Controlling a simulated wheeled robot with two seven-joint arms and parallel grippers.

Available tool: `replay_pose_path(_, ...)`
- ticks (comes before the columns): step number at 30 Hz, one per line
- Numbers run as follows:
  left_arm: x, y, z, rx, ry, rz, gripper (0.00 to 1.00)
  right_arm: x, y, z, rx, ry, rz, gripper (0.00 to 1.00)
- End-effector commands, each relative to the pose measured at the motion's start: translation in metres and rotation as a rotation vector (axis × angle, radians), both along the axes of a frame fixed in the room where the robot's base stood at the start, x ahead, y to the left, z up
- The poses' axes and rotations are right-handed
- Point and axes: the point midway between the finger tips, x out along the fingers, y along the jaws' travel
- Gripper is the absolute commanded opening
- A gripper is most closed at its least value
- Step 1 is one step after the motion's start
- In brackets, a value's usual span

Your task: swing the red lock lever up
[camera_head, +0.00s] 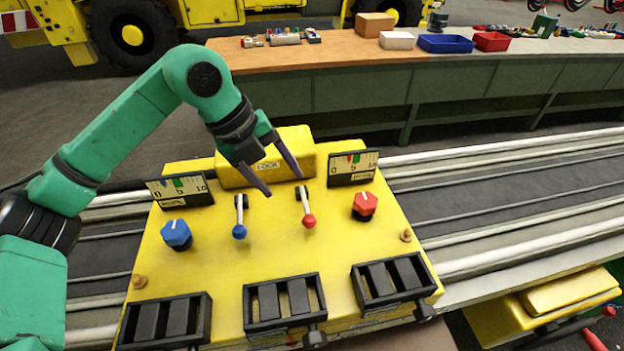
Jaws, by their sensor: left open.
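The red lock lever (308,210) stands on the yellow control box, its grey shaft leading down to a red ball knob. The knob points toward the near side of the box. A similar lever with a blue knob (240,222) is to its left. My left gripper (284,187) hangs over the back of the box near the "LOCK" label, above and left of the red lever. Its two dark fingers are spread apart with nothing between them. One fingertip is close to the red lever's upper end; I cannot tell if they touch. My right gripper is not in view.
The yellow control box (272,265) also carries a blue knob (176,234), a red knob (364,205), two gauges (353,167) and black slotted frames (285,302). Rails run behind it. A workbench (350,62) with trays stands farther back.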

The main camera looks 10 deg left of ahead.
Motion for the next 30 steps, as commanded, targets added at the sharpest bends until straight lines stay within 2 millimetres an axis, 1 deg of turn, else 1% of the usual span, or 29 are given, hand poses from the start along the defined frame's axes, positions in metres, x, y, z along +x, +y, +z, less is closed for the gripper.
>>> replay_pose_path(2,-0.001,0.004,0.000,0.023,-0.004,0.008,0.69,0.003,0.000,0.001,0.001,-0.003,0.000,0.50)
replay_pose_path(5,0.001,0.001,-0.009,0.026,-0.001,0.009,0.69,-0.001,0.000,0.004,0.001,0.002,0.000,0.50)
replay_pose_path(8,0.003,-0.007,-0.027,0.024,0.001,0.006,0.69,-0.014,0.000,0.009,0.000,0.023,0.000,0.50)
replay_pose_path(10,0.006,-0.014,-0.043,0.023,0.002,0.006,0.69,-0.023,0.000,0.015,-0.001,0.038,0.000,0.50)
replay_pose_path(12,0.009,-0.020,-0.060,0.021,0.002,0.007,0.69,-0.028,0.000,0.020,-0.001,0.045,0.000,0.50)
replay_pose_path(16,0.015,-0.032,-0.092,0.019,0.002,0.006,0.69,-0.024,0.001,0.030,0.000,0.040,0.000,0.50)
replay_pose_path(18,0.017,-0.038,-0.108,0.020,0.001,0.004,0.69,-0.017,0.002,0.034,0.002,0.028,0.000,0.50)
replay_pose_path(21,0.020,-0.044,-0.124,0.018,0.000,0.006,0.69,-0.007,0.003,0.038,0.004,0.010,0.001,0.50)
replay_pose_path(25,0.022,-0.046,-0.133,0.019,-0.004,0.006,0.69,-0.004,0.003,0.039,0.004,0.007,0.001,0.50)
replay_pose_path(30,0.022,-0.046,-0.134,0.019,-0.004,0.006,0.69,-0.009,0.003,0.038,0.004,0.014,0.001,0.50)
